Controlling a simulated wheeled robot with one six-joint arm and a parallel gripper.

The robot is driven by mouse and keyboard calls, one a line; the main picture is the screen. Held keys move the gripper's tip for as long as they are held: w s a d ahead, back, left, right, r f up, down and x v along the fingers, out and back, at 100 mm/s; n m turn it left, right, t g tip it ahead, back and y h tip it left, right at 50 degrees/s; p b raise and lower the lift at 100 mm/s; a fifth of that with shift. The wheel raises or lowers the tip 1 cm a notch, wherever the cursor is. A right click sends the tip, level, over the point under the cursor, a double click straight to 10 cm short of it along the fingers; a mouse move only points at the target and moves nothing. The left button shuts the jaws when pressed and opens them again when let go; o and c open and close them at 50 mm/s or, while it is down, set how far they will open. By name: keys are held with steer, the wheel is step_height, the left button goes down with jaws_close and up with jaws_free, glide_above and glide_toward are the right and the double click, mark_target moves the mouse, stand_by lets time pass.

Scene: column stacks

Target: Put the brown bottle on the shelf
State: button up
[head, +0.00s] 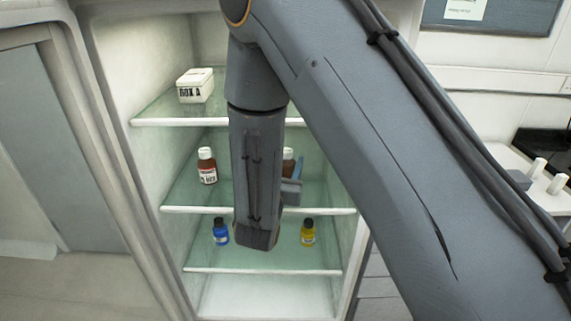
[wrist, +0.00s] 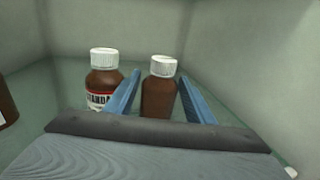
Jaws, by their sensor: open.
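A brown bottle with a white cap (wrist: 159,95) stands upright between the two blue fingers of my gripper (wrist: 160,82) in the wrist view. My gripper is open; I cannot tell whether a finger touches the bottle. A second brown bottle with a label (wrist: 104,84) stands just left of the left finger. A third brown one shows partly at the left edge (wrist: 6,106). In the head view my gripper (head: 292,186) is at the middle glass shelf (head: 225,195). One labelled brown bottle (head: 207,168) stands at its left; another (head: 288,161) is mostly hidden by my arm.
A white box marked BOX A (head: 195,86) sits on the upper shelf (head: 165,115). A blue bottle (head: 220,233) and a yellow bottle (head: 307,234) stand on the shelf below. The cabinet's side walls enclose the shelves. My arm covers much of the right side.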

steer(key=b+v, duration=0.3)
steer(key=v, duration=0.7)
steer(key=shift+s+a, duration=0.1)
steer(key=shift+s, duration=0.05)
steer(key=shift+v, duration=0.85)
steer(key=shift+r, duration=0.1)
